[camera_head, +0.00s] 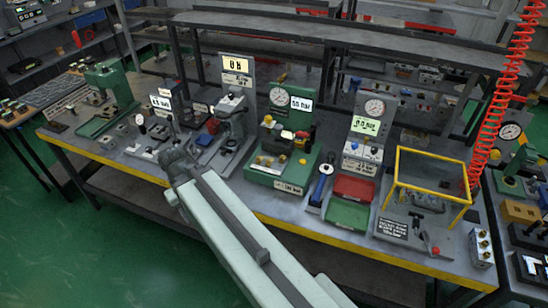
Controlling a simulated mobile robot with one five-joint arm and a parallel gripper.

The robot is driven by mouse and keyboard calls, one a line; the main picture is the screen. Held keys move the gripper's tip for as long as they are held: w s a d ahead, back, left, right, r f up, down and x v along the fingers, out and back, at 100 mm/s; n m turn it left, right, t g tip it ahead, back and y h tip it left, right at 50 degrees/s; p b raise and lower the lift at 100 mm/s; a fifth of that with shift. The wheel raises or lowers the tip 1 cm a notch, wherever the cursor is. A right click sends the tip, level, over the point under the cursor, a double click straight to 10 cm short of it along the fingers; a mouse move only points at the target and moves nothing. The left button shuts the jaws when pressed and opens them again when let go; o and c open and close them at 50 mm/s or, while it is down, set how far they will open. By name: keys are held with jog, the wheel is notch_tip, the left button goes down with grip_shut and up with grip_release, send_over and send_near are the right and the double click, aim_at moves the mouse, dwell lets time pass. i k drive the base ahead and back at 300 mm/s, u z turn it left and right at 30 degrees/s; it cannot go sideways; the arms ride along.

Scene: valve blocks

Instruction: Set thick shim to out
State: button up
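My pale arm reaches up from the bottom edge to the front of the workbench (350,238). The dark end of it, with my gripper (172,158), is over the bench's front edge, left of the middle. Its fingers are too small and dark to tell whether they are open or shut, or whether they hold anything. I cannot make out a thick shim or its out position. A grey test stand (236,100) with a lit display stands just behind and right of my gripper. Part of the bench front is hidden behind my arm.
A green valve fixture (285,175) stands right of my gripper. Red (353,187) and green (347,214) trays lie farther right, beside a yellow frame (432,158). A green press (108,90) stands at the left. Open green floor (120,250) lies in front.

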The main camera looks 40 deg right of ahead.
aim_at(282, 159)
jog(key=u, duration=0.9)
jog(key=i, duration=0.45)
